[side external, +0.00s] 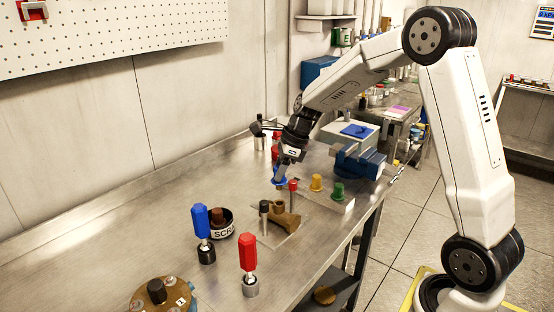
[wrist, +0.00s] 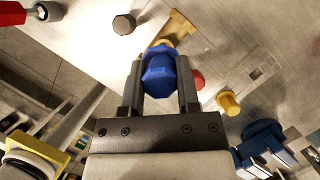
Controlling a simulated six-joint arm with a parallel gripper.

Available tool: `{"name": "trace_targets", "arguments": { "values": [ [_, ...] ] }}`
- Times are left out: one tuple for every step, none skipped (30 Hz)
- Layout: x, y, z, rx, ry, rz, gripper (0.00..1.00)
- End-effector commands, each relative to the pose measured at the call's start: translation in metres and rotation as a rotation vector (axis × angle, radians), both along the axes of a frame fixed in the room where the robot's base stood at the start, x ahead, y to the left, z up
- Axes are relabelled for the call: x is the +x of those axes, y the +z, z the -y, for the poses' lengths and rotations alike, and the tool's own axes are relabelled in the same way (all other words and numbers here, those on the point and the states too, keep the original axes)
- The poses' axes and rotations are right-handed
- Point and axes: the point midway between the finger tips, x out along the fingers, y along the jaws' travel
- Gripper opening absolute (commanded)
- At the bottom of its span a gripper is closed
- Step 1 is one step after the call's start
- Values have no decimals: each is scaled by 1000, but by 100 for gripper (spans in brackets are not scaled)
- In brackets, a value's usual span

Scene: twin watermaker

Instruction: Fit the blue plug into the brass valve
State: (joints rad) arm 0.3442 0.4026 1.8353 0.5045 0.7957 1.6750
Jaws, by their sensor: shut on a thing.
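The blue plug (wrist: 158,76) is held between the two fingers of my gripper (wrist: 158,98) in the wrist view. In the side view, the blue plug (side external: 279,180) hangs under my gripper (side external: 281,172), above and slightly behind the brass valve (side external: 283,218). The valve sits on a plate on the metal bench. In the wrist view part of the brass valve (wrist: 182,32) shows beyond the plug, which hides some of it. Plug and valve look apart in the side view. The valve's opening cannot be made out.
A red-topped piece (side external: 293,185) and a black-topped post (side external: 264,207) stand close to the valve. Yellow (side external: 316,182) and green (side external: 338,191) plugs stand right, near a blue vise (side external: 358,162). Blue-handled (side external: 201,220) and red-handled (side external: 248,252) tools and a scrap bowl (side external: 221,231) stand in front.

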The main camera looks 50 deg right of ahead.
Motion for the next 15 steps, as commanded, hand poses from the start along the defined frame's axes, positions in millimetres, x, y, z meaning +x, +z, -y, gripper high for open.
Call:
{"name": "trace_targets", "arguments": {
  "values": [
    [0, 0, 0, 0, 0, 0, 0],
    [0, 0, 0, 0, 0, 0, 0],
    [0, 0, 0, 0, 0, 0, 0],
    [0, 0, 0, 0, 0, 0, 0],
    [0, 0, 0, 0, 0, 0, 34],
    [0, 0, 0, 0, 0, 0, 21],
    [0, 0, 0, 0, 0, 0, 12],
    [0, 0, 0, 0, 0, 0, 2],
    [0, 0, 0, -1, 0, 1, 0],
    [0, 0, 0, -1, 0, 1, 0],
    [0, 0, 0, 0, 0, 0, 0],
    [0, 0, 0, 0, 0, 0, 0],
    [0, 0, 0, 0, 0, 0, 0],
    [0, -1, 0, 0, 0, 0, 0],
    [0, -1, 0, 0, 0, 0, 0]
  ]
}}
